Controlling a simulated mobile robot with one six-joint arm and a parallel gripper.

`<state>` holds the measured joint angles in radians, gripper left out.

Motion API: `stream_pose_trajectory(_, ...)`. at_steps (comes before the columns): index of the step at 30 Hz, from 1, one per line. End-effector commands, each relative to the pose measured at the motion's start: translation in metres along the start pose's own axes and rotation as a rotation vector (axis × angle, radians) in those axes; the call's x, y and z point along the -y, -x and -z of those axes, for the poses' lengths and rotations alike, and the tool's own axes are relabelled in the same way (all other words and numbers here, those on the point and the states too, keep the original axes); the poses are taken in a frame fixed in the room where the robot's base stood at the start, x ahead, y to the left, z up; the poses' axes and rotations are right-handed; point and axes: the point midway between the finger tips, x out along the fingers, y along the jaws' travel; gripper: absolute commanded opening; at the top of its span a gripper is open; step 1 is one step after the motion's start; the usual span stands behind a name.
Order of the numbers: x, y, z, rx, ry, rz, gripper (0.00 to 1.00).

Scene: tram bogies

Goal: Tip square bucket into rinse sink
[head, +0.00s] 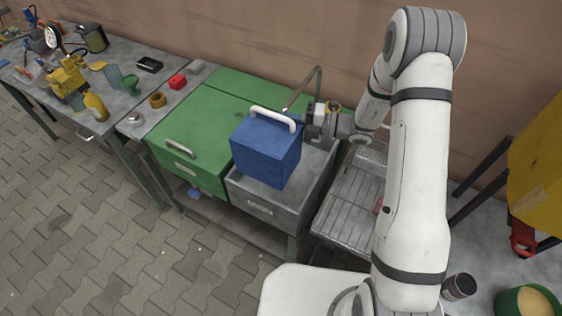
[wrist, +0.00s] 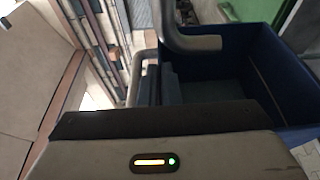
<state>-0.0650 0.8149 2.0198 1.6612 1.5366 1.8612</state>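The blue square bucket (head: 266,150) hangs over the grey rinse sink (head: 262,208) in the head view, overlapping much of its basin. It looks tilted, with a pale handle (head: 273,118) along its upper edge. My gripper (head: 308,122) is at the bucket's upper right, beside the handle's end, and appears shut on the bucket's edge or handle; the exact contact is hidden. In the wrist view the bucket (wrist: 282,75) shows its dark blue inside and a pale bent tube (wrist: 190,42) in front. I see no contents inside, but part of it is hidden.
A curved tap (head: 316,80) rises behind the sink. A green cabinet top (head: 203,115) adjoins it on the left, and a metal draining rack (head: 350,200) on the right. A tool-covered bench (head: 120,100) stands far left. The paved floor in front is open.

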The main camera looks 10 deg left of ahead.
Motion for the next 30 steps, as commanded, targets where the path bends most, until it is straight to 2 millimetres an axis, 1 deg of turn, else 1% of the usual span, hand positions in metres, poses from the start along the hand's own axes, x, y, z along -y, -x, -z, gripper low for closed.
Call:
stream_pose_trajectory(12,-0.009,0.002,-0.005,0.000,-0.032,-0.011,0.00)
stream_pose_trajectory(13,-0.008,0.002,-0.005,0.000,-0.032,-0.011,0.00)
stream_pose_trajectory(14,-0.004,0.001,-0.004,0.000,-0.027,-0.010,0.00)
stream_pose_trajectory(16,0.014,-0.001,0.003,-0.001,0.009,0.003,0.00)
stream_pose_trajectory(18,0.028,-0.003,0.009,-0.001,0.050,0.015,0.00)
stream_pose_trajectory(23,0.060,-0.007,0.024,0.000,0.143,0.043,0.00)
stream_pose_trajectory(24,0.046,-0.011,0.034,-0.001,0.189,0.055,0.00)
stream_pose_trajectory(26,0.041,-0.015,0.046,-0.001,0.241,0.071,0.00)
stream_pose_trajectory(27,0.039,-0.015,0.049,0.000,0.257,0.077,0.00)
stream_pose_trajectory(30,0.036,-0.015,0.049,0.001,0.263,0.080,0.00)
